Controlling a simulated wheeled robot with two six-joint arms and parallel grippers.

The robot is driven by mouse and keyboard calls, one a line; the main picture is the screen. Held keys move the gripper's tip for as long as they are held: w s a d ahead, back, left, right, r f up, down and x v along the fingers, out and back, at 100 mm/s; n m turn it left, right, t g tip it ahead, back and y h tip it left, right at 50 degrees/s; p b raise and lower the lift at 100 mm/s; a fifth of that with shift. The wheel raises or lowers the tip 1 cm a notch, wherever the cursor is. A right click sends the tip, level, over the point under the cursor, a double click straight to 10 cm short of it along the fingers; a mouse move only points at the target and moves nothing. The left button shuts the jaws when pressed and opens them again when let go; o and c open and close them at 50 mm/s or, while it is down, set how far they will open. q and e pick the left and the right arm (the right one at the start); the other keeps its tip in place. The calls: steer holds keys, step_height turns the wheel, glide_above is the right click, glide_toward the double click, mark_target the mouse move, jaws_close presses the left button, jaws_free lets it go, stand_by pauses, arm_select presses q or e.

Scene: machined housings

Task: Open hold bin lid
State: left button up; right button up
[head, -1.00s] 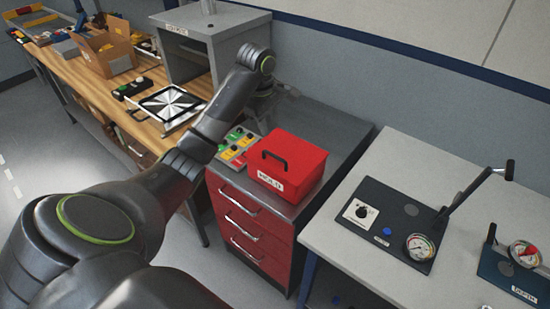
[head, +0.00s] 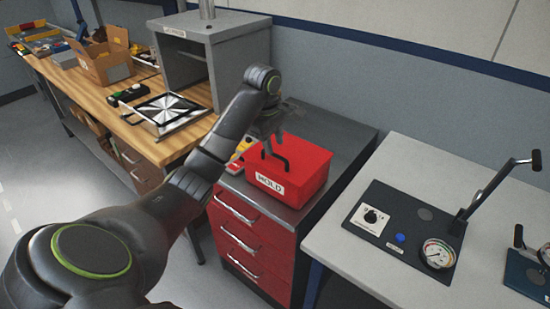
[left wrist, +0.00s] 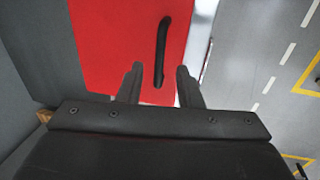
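The red hold bin (head: 300,183) sits on the dark top of a red drawer cabinet, its lid shut. It has a white HOLD label and a black handle (head: 277,157) on the lid. In the left wrist view the red lid (left wrist: 110,45) fills the upper left and the handle (left wrist: 163,45) stands just ahead of the fingers. My left gripper (left wrist: 160,85) is open and empty, its two fingers apart. In the head view the left gripper (head: 272,135) hangs just above and behind the handle, partly dark against the cabinet top. My right gripper is not in view.
The red drawer cabinet (head: 247,222) carries the bin. A pale table (head: 350,235) with a gauge panel and lever stands to the right. A wooden bench (head: 100,95) with a grey box cabinet (head: 215,55) is at the left. Coloured cards lie left of the bin.

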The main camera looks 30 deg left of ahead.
mark_target(276, 155)
arm_select(q)
steer(key=shift+w+f, duration=0.2)
steer(key=shift+f, duration=0.65)
steer(key=shift+w+f, duration=0.15)
steer(key=shift+f, duration=0.7)
steer(key=shift+c, duration=0.3)
jaws_close()
